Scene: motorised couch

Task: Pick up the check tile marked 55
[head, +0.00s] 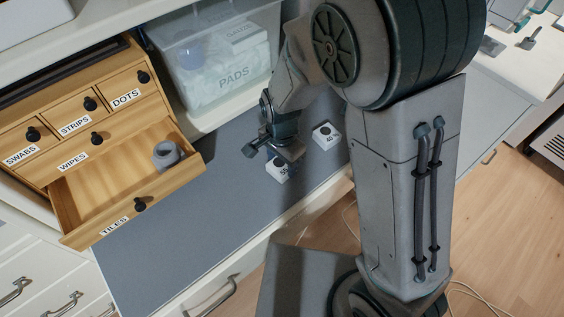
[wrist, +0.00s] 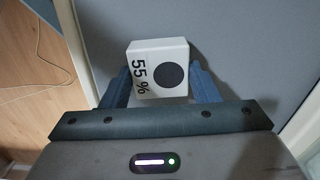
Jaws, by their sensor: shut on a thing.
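The check tile marked 55 (wrist: 146,52) is a white block with a black disc and "55 %" printed on it. In the wrist view it sits between the two blue fingers of my gripper (wrist: 162,88), which is shut on it. In the head view my gripper (head: 272,150) is over the grey mat, with the 55 tile (head: 278,169) at its fingers, partly hidden. I cannot tell whether the tile touches the mat. Another white tile, marked 40 (head: 326,136), lies on the mat to the right of my gripper.
A wooden drawer cabinet (head: 88,127) stands at left, its TILES drawer (head: 120,190) pulled open with a grey round object (head: 167,154) inside. A clear PADS bin (head: 222,70) stands behind. The grey mat (head: 190,235) is clear at front left.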

